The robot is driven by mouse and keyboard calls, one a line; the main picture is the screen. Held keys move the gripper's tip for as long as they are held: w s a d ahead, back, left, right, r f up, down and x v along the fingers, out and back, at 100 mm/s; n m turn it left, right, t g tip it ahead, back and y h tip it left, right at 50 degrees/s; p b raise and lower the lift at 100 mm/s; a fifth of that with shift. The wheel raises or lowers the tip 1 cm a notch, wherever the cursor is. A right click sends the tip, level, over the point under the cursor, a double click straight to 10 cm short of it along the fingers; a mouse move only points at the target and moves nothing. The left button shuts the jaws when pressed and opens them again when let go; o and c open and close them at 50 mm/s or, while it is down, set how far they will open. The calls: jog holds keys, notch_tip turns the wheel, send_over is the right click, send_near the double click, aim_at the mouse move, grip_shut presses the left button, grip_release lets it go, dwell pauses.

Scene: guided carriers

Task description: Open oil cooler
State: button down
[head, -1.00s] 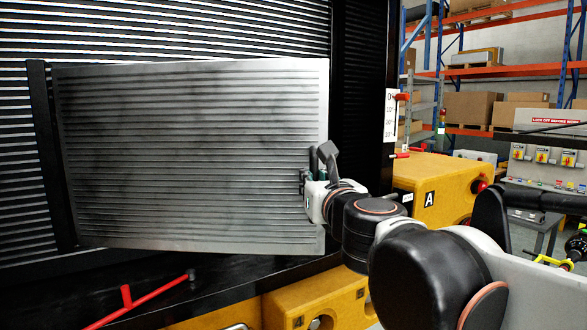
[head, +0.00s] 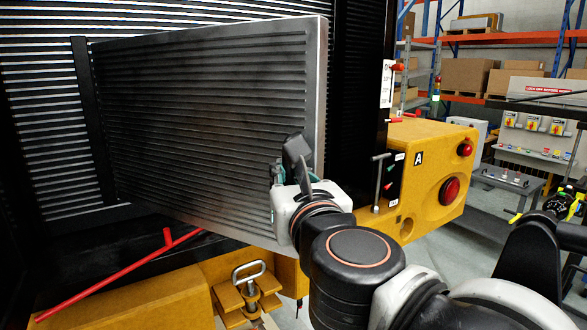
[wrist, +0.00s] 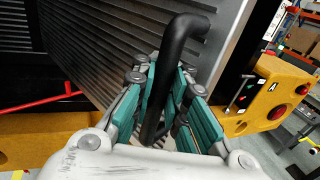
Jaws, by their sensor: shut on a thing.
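The oil cooler panel (head: 200,110) is a grey ribbed door, hinged at its left edge. It stands swung out at an angle from the black louvred housing behind it. A black bar handle (wrist: 183,32) is fixed near its right edge and also shows in the head view (head: 296,150). My gripper (wrist: 166,100) is shut on the handle, with its green-padded fingers on both sides of it. In the head view my gripper (head: 290,172) covers the lower part of the handle and the door near it.
A yellow carrier block marked A (head: 436,175) with red buttons stands right of the door. A red bar (head: 120,275) runs below the door. A yellow base with a metal clamp (head: 248,290) lies underneath. Shelves with boxes (head: 465,88) and a lockout board (head: 535,130) are at the back right.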

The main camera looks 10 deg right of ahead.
jog(key=shift+s+a, duration=0.45)
jog(key=shift+s, duration=0.25)
jog(key=c, duration=1.7)
grip_release()
jog(key=shift+d, duration=0.1)
jog(key=shift+o, duration=0.6)
jog(key=shift+s+d, duration=0.2)
jog(key=shift+s, duration=0.05)
jog(key=s, duration=0.7)
jog(key=shift+d, duration=0.3)
